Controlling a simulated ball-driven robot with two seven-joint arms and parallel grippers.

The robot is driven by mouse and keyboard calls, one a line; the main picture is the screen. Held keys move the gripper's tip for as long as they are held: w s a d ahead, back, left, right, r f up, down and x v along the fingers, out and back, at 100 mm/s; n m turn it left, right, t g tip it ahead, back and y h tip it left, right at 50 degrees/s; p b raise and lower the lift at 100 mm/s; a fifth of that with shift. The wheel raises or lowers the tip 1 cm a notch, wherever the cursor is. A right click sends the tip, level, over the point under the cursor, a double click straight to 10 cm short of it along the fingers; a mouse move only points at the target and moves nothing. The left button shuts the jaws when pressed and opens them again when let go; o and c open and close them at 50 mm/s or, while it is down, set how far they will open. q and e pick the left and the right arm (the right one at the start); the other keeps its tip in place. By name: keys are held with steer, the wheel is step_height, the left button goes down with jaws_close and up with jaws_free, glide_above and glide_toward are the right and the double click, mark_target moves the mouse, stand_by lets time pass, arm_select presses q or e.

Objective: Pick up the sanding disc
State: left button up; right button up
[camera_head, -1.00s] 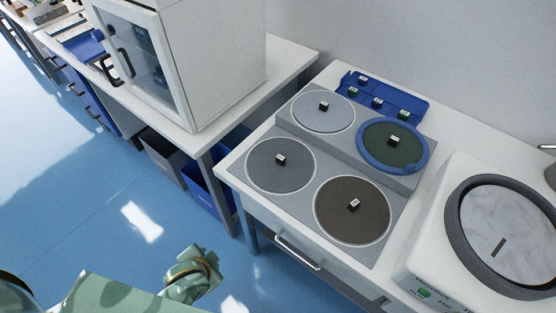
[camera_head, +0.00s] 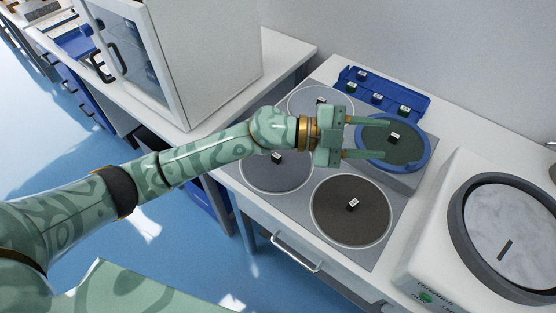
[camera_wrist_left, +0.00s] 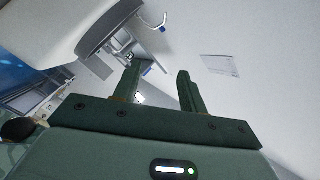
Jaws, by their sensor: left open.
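Several round discs lie on a grey stepped stand, each with a small labelled dark block on it. A dark green disc (camera_head: 398,145) sits inside a blue ring (camera_head: 425,160) at the back right. A brown disc (camera_head: 350,212) is at the front right, a dark grey disc (camera_head: 275,174) at the front left, and a light grey disc (camera_head: 318,98) at the back left, partly hidden by my arm. I cannot tell which is the sanding disc. My left gripper (camera_head: 383,138) is open, its fingers over the blue ring's left side; contact is unclear. The left wrist view shows the open, empty fingers (camera_wrist_left: 158,68).
A blue tray (camera_head: 398,88) with several small blocks lies behind the stand. A white machine with a dark-rimmed round basin (camera_head: 470,250) stands at the right. A white glass-doored cabinet (camera_head: 215,60) is at the back left. The wall is close behind.

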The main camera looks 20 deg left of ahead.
arm_select(q)
step_height(320, 180, down, 3)
steer(key=a+m+g+y, duration=0.2)
steer(key=a+g+y, duration=0.1)
steer(key=g+y, duration=0.1)
steer(key=n+y, duration=0.5)
steer(key=y, duration=0.6)
glide_toward(276, 155)
steer(key=f+b, duration=0.2)
steer(key=d+f+g, duration=0.1)
steer(key=shift+w+n+b, duration=0.3)
steer(key=shift+w+b, duration=0.1)
steer(key=b+x, duration=0.2)
steer(key=x, duration=0.4)
steer(key=shift+s+a, duration=0.1)
steer(key=shift+a, duration=0.1)
steer(key=shift+r, duration=0.1)
arm_select(e)
steer(key=f, duration=0.1)
steer(key=s+f, duration=0.1)
steer(key=f, duration=0.2)
steer(key=shift+s+d+f, duration=0.1)
steer(key=shift+s+f, duration=0.15)
steer(key=shift+s, duration=0.05)
arm_select(q)
jaws_close()
